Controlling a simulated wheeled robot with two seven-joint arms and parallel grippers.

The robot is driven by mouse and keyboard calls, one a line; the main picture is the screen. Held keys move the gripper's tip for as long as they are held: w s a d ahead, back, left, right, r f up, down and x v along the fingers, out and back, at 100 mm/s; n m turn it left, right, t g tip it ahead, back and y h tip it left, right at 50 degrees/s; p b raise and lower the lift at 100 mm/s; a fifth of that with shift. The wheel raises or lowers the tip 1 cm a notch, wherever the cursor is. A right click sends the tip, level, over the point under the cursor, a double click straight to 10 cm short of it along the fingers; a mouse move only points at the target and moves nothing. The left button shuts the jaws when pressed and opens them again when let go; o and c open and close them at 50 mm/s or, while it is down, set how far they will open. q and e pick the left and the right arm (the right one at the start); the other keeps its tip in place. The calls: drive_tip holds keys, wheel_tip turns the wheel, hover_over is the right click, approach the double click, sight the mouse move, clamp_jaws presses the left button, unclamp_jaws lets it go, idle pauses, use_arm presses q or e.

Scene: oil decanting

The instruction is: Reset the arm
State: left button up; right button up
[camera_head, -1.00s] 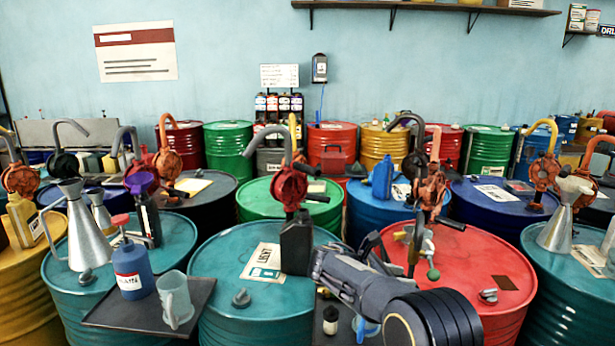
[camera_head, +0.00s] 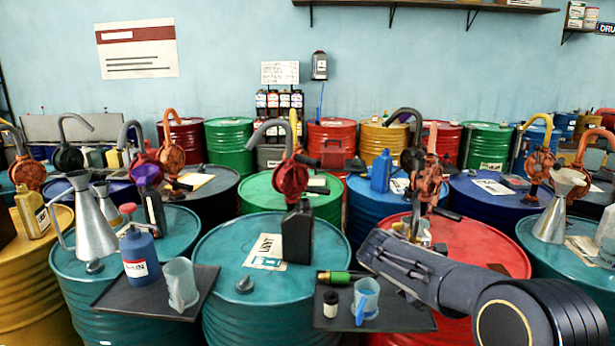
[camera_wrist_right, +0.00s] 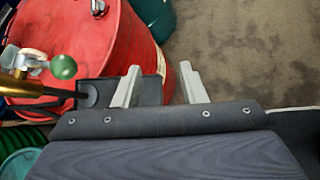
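My right arm (camera_head: 440,285) comes in from the lower right in the head view, in front of the red drum (camera_head: 482,255) and over the right edge of a black tray. In the right wrist view my right gripper (camera_wrist_right: 158,86) is open, its two pale fingers apart with nothing between them. My left gripper is not in view.
A left tray (camera_head: 130,296) holds a blue can (camera_head: 139,257) and a clear jug (camera_head: 181,284). Drums with pumps crowd around. Brown floor (camera_wrist_right: 245,50) is clear at right.

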drive_tip(key=s+d+f+m+y+b, duration=0.2)
drive_tip(key=s+m+y, duration=0.55)
drive_tip(key=s, duration=1.05)
drive_tip(key=s+a+f+m+t+y+b, duration=0.1)
drive_tip(key=s+a+m, duration=0.3)
drive_tip(key=s, duration=0.4)
drive_tip(key=s+a+f+m+t+y+b, duration=0.1)
drive_tip(key=s+a+f+m+t+y, duration=0.1)
drive_tip(key=s+m, duration=0.5)
drive_tip(key=s+a+f+y, duration=0.1)
drive_tip(key=a+y, duration=0.1)
drive_tip(key=a, duration=0.1)
drive_tip(key=shift+a+f, duration=0.25)
drive_tip(key=shift+f, duration=0.15)
